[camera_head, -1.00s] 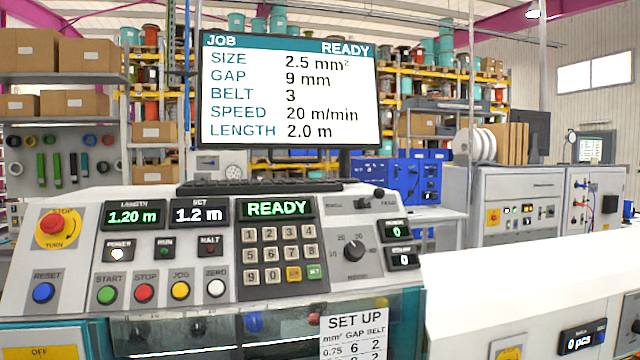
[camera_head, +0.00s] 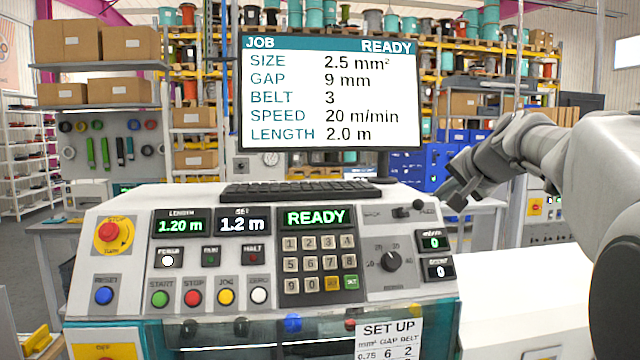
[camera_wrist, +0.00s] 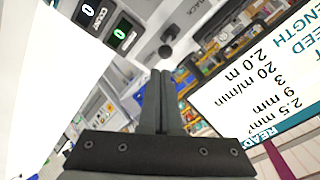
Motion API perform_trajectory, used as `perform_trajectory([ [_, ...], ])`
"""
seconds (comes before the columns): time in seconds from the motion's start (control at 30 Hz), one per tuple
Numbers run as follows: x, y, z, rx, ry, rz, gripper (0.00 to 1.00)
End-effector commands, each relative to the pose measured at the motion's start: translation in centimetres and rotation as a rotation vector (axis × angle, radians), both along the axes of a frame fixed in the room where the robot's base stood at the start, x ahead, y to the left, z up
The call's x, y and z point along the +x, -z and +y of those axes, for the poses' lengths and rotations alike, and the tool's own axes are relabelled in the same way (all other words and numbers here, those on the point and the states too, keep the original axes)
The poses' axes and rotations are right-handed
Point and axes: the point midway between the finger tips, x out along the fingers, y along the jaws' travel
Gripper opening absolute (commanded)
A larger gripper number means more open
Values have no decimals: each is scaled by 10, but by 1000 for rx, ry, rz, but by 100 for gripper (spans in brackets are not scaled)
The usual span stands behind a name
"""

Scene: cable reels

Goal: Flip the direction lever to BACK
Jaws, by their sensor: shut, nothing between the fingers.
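The direction lever (camera_head: 417,205) is a small black-knobbed lever at the upper right of the control panel (camera_head: 372,283). It leans right, away from the left label, which reads BACK, toward a right label too small to read surely. In the wrist view the lever (camera_wrist: 168,36) shows as a dark knob beyond the fingertips, near the word BACK. My gripper (camera_head: 454,197) is just right of the lever in the head view, shut and empty, with a visible gap to it. Its closed fingers also show in the wrist view (camera_wrist: 160,85).
A speed dial (camera_head: 391,261) and two small counters (camera_head: 437,255) sit below the lever. A keyboard (camera_head: 301,190) and the job monitor (camera_head: 331,95) stand behind the panel. A white surface (camera_head: 525,290) lies to the right, under my arm.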

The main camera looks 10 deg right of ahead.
Motion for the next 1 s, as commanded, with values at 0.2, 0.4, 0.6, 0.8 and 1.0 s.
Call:
perform_trajectory([
  [0.2, 18, -25, -37, 44, 70, -63, 0],
  [0.4, 20, -27, -41, 50, 78, -72, 0],
  [0.6, 20, -27, -41, 50, 76, -71, 0],
  [0.8, 35, -20, -41, 50, 75, -67, 0],
  [1.0, 70, -5, -43, 50, 75, -67, 0],
])
